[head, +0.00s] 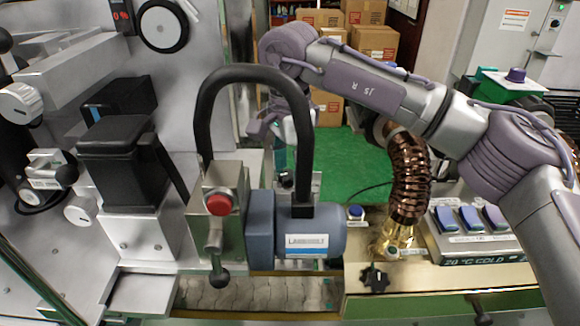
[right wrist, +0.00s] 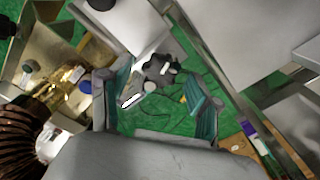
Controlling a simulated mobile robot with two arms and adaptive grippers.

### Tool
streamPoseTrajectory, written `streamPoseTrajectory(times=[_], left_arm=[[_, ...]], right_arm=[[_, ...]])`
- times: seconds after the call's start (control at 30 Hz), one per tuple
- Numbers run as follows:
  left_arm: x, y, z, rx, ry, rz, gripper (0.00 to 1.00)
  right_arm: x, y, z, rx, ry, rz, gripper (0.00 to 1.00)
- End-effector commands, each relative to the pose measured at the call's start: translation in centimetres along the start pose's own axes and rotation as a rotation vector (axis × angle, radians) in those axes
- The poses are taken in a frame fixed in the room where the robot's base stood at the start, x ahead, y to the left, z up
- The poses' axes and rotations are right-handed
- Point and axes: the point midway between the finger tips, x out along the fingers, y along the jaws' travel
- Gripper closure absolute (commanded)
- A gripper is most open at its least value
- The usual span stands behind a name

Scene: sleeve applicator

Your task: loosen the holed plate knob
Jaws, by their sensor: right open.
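A dark, lobed knob (right wrist: 160,68) shows in the right wrist view beyond and between the fingertips of my right gripper (right wrist: 157,88). I take it for the holed plate knob, but its holed plate is not clear. The two teal-padded fingers are apart with nothing between them. In the head view my right gripper (head: 282,152) points down behind the black curved hose, partly hidden by it. The knob is not clearly seen there. Another black star knob (head: 376,281) sits on the brass-coloured front panel. My left gripper is not in view.
The thick black hose (head: 205,110) arches over the blue-grey motor (head: 318,238) in front of my gripper. A ribbed copper duct (head: 410,180) and a blue-switch panel (head: 470,220) lie right. Cartons (head: 375,42) stand behind.

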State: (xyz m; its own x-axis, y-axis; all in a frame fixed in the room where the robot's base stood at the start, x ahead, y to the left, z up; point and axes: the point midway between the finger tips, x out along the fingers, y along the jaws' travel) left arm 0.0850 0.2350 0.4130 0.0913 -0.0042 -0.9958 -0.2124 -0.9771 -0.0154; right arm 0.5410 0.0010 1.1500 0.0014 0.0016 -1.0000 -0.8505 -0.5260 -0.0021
Motion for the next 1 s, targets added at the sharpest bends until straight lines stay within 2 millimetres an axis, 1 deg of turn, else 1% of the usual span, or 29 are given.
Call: streamPoseTrajectory(times=[0.13, 0.23, 0.37, 0.6, 0.7, 0.83, 1.0], left_arm=[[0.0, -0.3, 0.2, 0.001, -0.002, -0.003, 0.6], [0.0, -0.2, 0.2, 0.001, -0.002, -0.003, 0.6], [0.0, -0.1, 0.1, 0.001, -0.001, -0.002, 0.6], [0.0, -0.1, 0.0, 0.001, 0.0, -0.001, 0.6], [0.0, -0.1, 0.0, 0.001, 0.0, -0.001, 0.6], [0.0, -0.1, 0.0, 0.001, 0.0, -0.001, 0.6], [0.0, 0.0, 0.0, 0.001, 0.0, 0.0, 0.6]], right_arm=[[-0.1, 0.0, 0.0, 0.0, 0.001, 0.001, 0.37], [-1.0, 0.0, 0.0, 0.0, 0.001, 0.0, 0.37], [-3.4, -0.1, 0.0, 0.002, 0.002, -0.002, 0.37], [-8.5, -0.1, 0.0, 0.002, 0.001, -0.002, 0.37], [-10.1, -0.1, 0.1, 0.0, 0.001, -0.001, 0.37], [-11.4, -0.1, 0.0, 0.001, 0.0, -0.001, 0.37], [-12.0, 0.0, 0.0, -0.001, 0.0, 0.001, 0.37]])
